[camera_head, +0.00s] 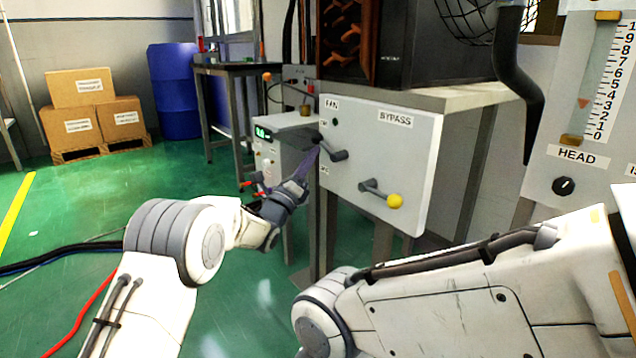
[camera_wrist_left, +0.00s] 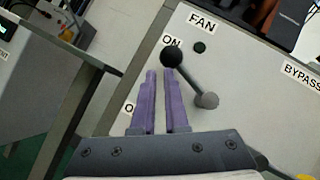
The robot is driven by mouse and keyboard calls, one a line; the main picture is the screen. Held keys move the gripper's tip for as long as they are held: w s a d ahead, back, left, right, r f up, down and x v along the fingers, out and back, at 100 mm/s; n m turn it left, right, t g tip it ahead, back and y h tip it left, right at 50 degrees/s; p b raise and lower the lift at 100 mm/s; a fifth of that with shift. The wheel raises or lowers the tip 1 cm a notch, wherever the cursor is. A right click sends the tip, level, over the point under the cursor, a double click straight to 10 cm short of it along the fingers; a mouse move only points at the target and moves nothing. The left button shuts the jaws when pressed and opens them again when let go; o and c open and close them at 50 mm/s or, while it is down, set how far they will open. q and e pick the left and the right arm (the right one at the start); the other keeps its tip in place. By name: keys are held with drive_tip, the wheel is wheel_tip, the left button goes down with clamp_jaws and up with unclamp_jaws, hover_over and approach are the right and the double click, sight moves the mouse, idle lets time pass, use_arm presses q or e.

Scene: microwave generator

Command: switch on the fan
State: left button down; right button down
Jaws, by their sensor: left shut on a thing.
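The fan switch is a grey lever with a black knob (camera_head: 338,155) on the white panel (camera_head: 362,180), under the FAN label. In the left wrist view the lever (camera_wrist_left: 190,78) slants up and left, its black knob beside the ON label (camera_wrist_left: 171,40). A lower label (camera_wrist_left: 130,108) is partly covered by my gripper. My left gripper (camera_head: 310,157) reaches the lever from the left. Its purple fingers (camera_wrist_left: 160,76) are at the knob, shut on the lever end with a narrow gap between them. My right gripper is out of view.
The bypass lever (camera_head: 382,194) with a yellow knob sits lower right on the panel. A small dark round part (camera_wrist_left: 200,47) sits below the FAN label. A gauge panel (camera_head: 580,150) stands at right. Boxes (camera_head: 95,110) and a blue barrel (camera_head: 173,90) are far left.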

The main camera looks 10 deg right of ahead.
use_arm(q)
drive_tip(key=shift+w+a+r+t, duration=0.15)
drive_tip(key=shift+r, duration=0.25)
drive_tip(key=shift+w+a+r+t, duration=0.1)
drive_tip(key=shift+a+r+t, duration=0.05)
drive_tip(key=shift+r, duration=0.4)
drive_tip(key=s+a+f, duration=0.3)
drive_tip(key=a+f, duration=0.4)
drive_tip(key=f, duration=0.4)
drive_tip(key=shift+s+a, duration=0.3)
drive_tip(key=shift+s, duration=0.1)
